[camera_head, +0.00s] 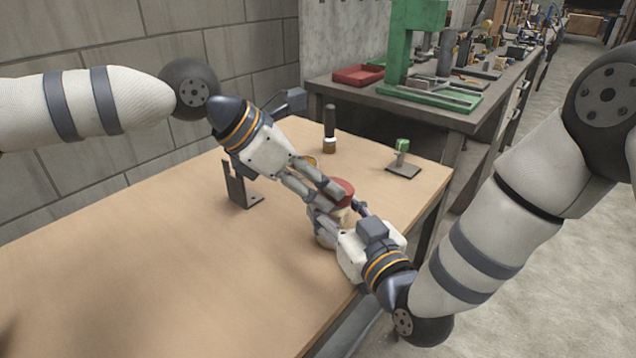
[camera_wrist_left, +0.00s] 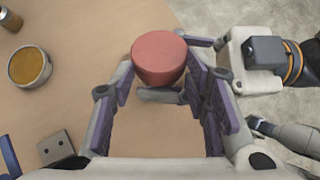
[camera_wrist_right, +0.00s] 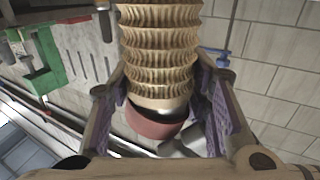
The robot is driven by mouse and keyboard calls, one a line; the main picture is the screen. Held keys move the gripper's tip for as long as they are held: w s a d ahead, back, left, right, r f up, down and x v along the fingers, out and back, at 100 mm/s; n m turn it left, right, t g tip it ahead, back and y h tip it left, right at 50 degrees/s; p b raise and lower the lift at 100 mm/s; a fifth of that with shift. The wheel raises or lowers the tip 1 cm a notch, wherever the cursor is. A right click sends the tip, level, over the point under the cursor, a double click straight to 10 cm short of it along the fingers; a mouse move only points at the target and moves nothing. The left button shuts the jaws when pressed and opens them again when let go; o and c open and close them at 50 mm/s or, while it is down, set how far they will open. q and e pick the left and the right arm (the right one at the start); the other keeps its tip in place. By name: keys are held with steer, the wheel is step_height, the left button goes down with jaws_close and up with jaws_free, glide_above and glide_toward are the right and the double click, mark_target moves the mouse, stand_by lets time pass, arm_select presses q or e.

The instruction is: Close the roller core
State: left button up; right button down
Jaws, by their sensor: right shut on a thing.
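The roller core is a tan ribbed tube (camera_wrist_right: 158,50), filling the middle of the right wrist view. A red cap (camera_wrist_left: 159,57) is at its end; it also shows in the head view (camera_head: 342,188) and the right wrist view (camera_wrist_right: 150,122). A dark band shows between tube and cap, and I cannot tell whether the cap is fully seated. My right gripper (camera_head: 328,217) is shut on the tube near the capped end. My left gripper (camera_wrist_left: 160,75) is open, its fingers on either side of the cap from above. The tube's lower part is mostly hidden in the head view.
A round tin with mustard contents (camera_wrist_left: 30,67), a metal bracket (camera_head: 240,188), a dark upright cylinder (camera_head: 329,128) and a green-topped stand (camera_head: 402,160) are on the wooden table (camera_head: 150,270). The table's left and front are clear. A workbench with a green press (camera_head: 415,45) stands behind.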

arm_select(q)
steer(key=shift+a+f, duration=0.4)
steer(key=shift+f, duration=0.25)
arm_select(e)
steer(key=shift+w+d+r, duration=0.2)
steer(key=shift+w+d, duration=0.05)
steer(key=shift+d, duration=0.15)
arm_select(q)
steer(key=v, duration=0.3)
steer(key=shift+r, duration=0.35)
steer(key=shift+c, duration=1.4)
arm_select(e)
steer(key=shift+s+a+f, duration=0.1)
steer(key=shift+a, duration=0.05)
arm_select(q)
steer(key=shift+s+a+r, duration=0.1)
steer(key=shift+r, duration=0.15)
arm_select(e)
steer(key=c, duration=0.8)
jaws_free()
steer(key=shift+a, duration=0.1)
arm_select(q)
steer(key=shift+r, duration=0.1)
arm_select(e)
steer(key=shift+o, duration=0.2)
steer(key=shift+s+f, duration=0.1)
steer(key=v, duration=1.2)
